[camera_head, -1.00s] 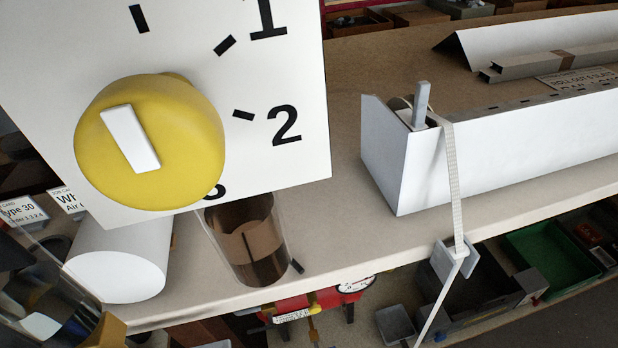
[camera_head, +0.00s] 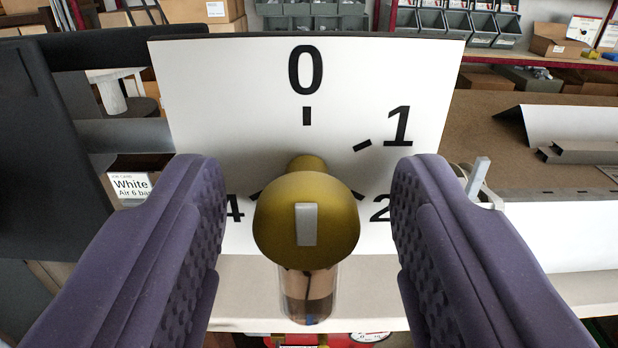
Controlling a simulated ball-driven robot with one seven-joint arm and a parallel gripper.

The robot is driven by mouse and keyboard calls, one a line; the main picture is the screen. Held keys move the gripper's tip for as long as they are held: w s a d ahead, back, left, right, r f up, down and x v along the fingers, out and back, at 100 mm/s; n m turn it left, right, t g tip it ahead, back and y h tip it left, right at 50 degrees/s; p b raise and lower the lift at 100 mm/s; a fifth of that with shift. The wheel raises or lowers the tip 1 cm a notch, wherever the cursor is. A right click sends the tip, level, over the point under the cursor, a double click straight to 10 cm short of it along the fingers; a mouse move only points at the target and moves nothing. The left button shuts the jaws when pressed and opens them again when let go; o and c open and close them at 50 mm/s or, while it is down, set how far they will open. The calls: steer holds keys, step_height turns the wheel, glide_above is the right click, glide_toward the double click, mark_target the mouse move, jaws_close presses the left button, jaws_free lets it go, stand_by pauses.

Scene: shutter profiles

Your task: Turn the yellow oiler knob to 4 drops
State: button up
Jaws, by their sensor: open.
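The yellow oiler knob (camera_head: 275,228) is in the middle of the view, in front of a white dial plate (camera_head: 230,100). The plate shows 0 at the top, 1 and 2 down the right, and a 4 at the lower left; the rest is hidden behind the knob. A pale marker bar (camera_head: 306,224) on the knob's face stands upright. My gripper (camera_head: 306,215) is open, with one purple finger on each side of the knob and a visible gap on both sides. A clear oiler bowl (camera_head: 308,300) shows below the knob.
A dark panel (camera_head: 50,150) stands close on the left. A white shutter box (camera_head: 560,235) lies on the bench at the right, with a grey lever (camera_head: 478,175) at its end. Shelves with bins (camera_head: 315,15) are at the back.

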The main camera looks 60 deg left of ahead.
jaws_close()
